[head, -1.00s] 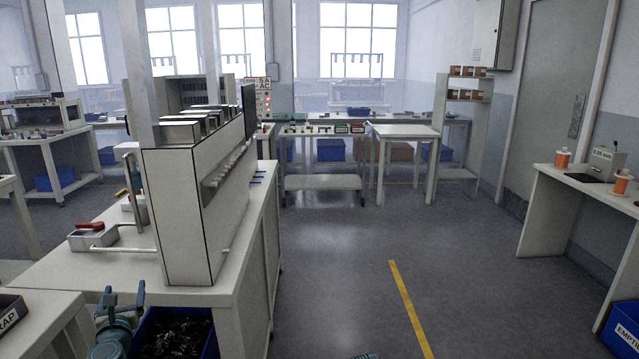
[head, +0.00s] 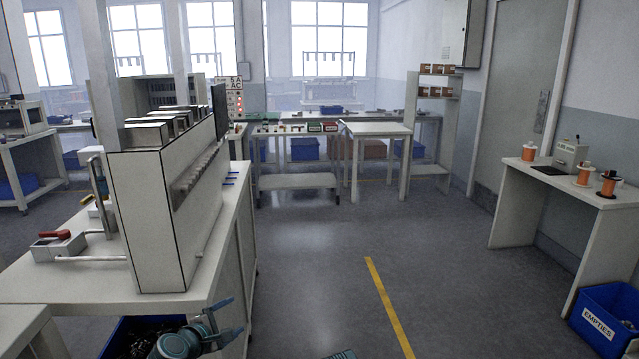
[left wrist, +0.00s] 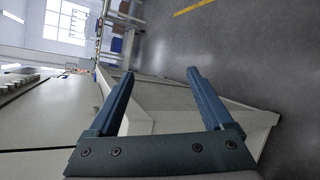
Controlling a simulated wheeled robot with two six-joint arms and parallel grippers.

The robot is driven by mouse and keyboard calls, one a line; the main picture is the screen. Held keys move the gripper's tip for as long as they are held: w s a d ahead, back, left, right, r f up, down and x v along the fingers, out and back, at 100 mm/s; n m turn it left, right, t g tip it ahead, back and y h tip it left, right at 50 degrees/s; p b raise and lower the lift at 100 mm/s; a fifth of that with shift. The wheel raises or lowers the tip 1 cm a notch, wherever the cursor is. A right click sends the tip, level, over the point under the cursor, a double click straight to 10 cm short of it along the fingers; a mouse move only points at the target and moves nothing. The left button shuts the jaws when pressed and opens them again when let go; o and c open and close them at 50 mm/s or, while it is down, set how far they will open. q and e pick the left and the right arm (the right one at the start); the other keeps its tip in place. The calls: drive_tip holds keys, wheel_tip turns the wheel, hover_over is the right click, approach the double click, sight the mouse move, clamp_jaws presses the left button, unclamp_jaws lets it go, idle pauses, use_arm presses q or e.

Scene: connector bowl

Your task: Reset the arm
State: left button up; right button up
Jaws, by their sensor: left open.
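My left gripper (head: 232,318) is at the bottom of the head view, in front of the near end of the white workbench (head: 75,281). Its two blue fingers are apart. In the left wrist view the gripper (left wrist: 160,95) shows open, with nothing held between the fingers. The bench corner and the floor show beyond them. My right gripper is not in view; only a small teal piece of mine shows at the bottom edge of the head view.
A tall white machine (head: 155,205) stands on the workbench. A blue bin (head: 125,335) with dark contents sits below the bench's near end. A side table (head: 560,185) with orange spools and an EMPTIES bin (head: 605,310) are at the right. The middle floor is clear.

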use_arm(q)
drive_tip(key=s+d+f+m+g, duration=0.4)
drive_tip(key=s+d+f+m, duration=0.1)
drive_tip(key=d+m, duration=0.25)
drive_tip(key=s+d+f+m+g, duration=0.5)
drive_tip(key=s+d+m, duration=0.1)
drive_tip(key=d, duration=0.2)
drive_tip(key=s+d+f+m+g+y, duration=0.1)
drive_tip(key=s+f+m+g+y, duration=0.15)
drive_tip(key=s+m, duration=0.3)
drive_tip(key=s+f+m+g+y, duration=0.1)
drive_tip(key=s+m+g+y, duration=0.15)
drive_tip(key=s+m, duration=0.3)
wheel_tip(320, 180, up, 17)
drive_tip(key=p, duration=1.6)
drive_tip(key=shift+f+n+t+p, duration=0.15)
drive_tip(key=shift+n+t+p, duration=0.25)
drive_tip(key=shift+n, duration=0.05)
drive_tip(key=shift+a, duration=0.1)
